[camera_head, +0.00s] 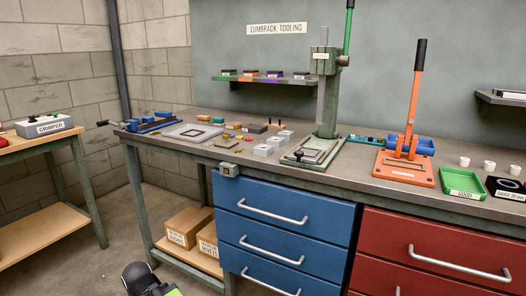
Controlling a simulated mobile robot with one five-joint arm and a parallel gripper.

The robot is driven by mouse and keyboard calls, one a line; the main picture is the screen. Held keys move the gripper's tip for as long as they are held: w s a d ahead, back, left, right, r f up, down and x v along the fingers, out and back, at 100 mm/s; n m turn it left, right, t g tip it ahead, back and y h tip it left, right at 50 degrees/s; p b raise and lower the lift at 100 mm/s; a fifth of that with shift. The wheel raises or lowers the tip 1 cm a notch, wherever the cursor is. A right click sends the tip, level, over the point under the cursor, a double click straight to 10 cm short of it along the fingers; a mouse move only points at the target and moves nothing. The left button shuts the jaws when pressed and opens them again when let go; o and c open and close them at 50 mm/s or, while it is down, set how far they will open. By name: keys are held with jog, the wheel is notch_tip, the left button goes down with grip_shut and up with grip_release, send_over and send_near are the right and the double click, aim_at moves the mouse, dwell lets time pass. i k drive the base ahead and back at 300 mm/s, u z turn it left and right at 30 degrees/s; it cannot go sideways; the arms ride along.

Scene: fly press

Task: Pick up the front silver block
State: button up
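Several small silver blocks stand in a slanting row on the grey workbench, left of the green fly press (326,95). The front silver block (262,150) is nearest the bench's front edge. A second silver block (275,143) and a third (287,135) stand behind it to the right. The blocks look upright and free of any gripper. A black and green part of my own arm shows at the bottom edge, well below the bench top. My gripper itself cannot be made out in this view.
The fly press base (312,152) stands close right of the blocks. A yellow block (226,137) and other small coloured pieces lie to their left. An orange lever press (404,160) and a green tray (462,183) are farther right. Blue drawers (283,232) fill the space below.

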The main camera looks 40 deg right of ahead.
aim_at(265, 152)
jog(key=u, duration=0.05)
jog(key=i, duration=0.9)
jog(key=z, duration=0.05)
